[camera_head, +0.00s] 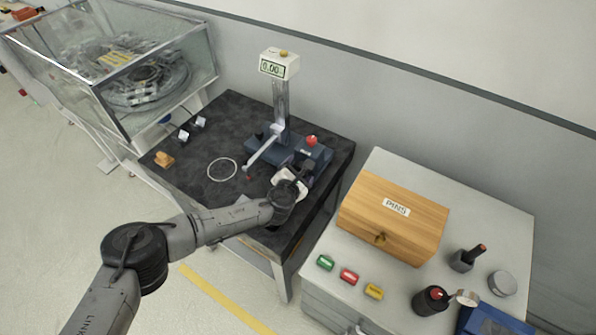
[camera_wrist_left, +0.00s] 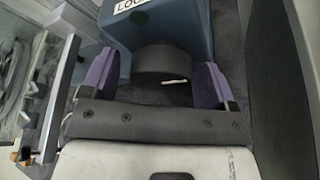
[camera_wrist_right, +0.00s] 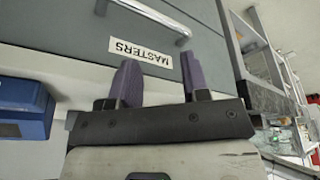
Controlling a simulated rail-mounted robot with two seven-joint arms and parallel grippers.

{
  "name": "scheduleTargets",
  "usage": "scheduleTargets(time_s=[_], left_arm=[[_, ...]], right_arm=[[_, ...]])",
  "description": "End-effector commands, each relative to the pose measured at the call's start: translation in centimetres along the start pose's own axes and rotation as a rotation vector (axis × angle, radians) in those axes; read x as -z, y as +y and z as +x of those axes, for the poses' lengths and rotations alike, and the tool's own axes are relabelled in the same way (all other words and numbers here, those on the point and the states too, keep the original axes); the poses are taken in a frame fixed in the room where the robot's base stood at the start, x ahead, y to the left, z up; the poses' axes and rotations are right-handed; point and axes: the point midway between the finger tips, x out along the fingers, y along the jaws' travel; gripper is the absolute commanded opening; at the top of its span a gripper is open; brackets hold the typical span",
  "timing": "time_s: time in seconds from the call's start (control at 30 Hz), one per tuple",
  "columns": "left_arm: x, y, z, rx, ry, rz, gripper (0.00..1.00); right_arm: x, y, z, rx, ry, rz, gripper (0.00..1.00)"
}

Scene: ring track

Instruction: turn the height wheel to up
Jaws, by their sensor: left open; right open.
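The height gauge stands on the dark table, with a blue base (camera_head: 262,150), an upright column (camera_head: 281,105) and a display reading 0.00 (camera_head: 272,68). A dark round wheel (camera_wrist_left: 162,60) sticks out of the blue base in the left wrist view, with a small white mark near its lower edge. My left gripper (camera_wrist_left: 155,80) is open, with one purple finger on each side of the wheel; I cannot tell whether they touch it. In the head view my left gripper (camera_head: 296,174) is at the base's front right. My right gripper (camera_wrist_right: 160,78) is open and empty.
A red knob (camera_head: 312,140) tops the base. A thin ring (camera_head: 222,170) and a small wooden piece (camera_head: 164,159) lie on the table. A wooden PINS box (camera_head: 393,225) stands on the right cabinet. My right gripper faces a drawer labelled MASTERS (camera_wrist_right: 140,52).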

Motion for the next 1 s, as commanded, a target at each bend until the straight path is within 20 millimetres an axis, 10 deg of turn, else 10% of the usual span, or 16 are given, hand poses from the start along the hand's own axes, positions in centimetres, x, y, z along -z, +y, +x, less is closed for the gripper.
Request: scheduleTargets(time_s=[0.57, 1.0], left_arm=[[0.0, 0.0, 0.0, 0.0, 0.0, 0.0, 0.32], [-0.2, 0.2, -0.1, 0.053, 0.002, -0.128, 0.32]], right_arm=[[0.1, -0.2, 0.0, 0.007, 0.001, 0.008, 0.43], [0.6, -0.2, -1.6, 0.008, 0.002, 0.01, 0.43]])
